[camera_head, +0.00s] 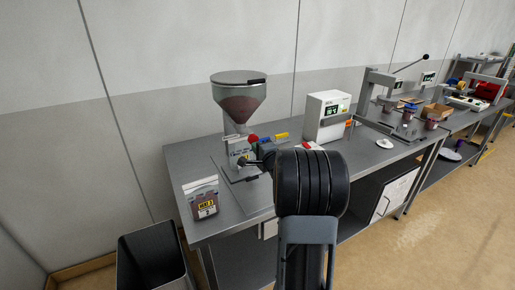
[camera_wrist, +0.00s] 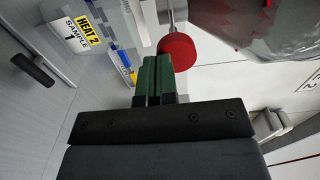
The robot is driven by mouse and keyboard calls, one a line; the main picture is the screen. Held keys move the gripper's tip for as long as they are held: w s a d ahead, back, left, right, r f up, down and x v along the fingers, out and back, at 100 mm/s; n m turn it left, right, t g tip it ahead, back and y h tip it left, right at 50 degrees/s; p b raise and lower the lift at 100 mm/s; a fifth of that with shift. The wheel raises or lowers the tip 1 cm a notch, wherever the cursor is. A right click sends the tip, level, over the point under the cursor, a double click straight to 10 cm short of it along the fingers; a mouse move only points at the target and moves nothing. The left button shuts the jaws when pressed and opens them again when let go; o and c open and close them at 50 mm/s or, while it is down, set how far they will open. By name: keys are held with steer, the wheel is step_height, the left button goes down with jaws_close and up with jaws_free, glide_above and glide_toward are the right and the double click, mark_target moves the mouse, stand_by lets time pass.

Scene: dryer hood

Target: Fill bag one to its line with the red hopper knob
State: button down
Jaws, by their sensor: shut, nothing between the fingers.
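The hopper (camera_head: 238,100) stands at the back of the bench with reddish-brown material in its cone. Its red knob (camera_head: 252,138) is on the front below the cone. The knob also shows in the wrist view (camera_wrist: 178,48), right at the ends of my fingers. My gripper (camera_head: 265,144) is shut and empty, its green fingertips (camera_wrist: 155,66) against or very close to the knob; I cannot tell if they touch.
Another bag (camera_head: 202,202), labelled with a 2, stands at the bench's front left. A white device with a display (camera_head: 327,117) is right of the hopper. A press (camera_head: 372,95) and cups stand farther right. A dark bin (camera_head: 155,258) is on the floor at left.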

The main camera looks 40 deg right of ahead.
mark_target(253, 141)
steer(key=w+p, duration=0.1)
steer(key=w, duration=0.2)
steer(key=shift+w+d, duration=0.1)
steer(key=shift+d, duration=0.1)
steer(key=shift+w+r, duration=0.1)
steer(key=shift+r, duration=0.25)
stand_by(7.2)
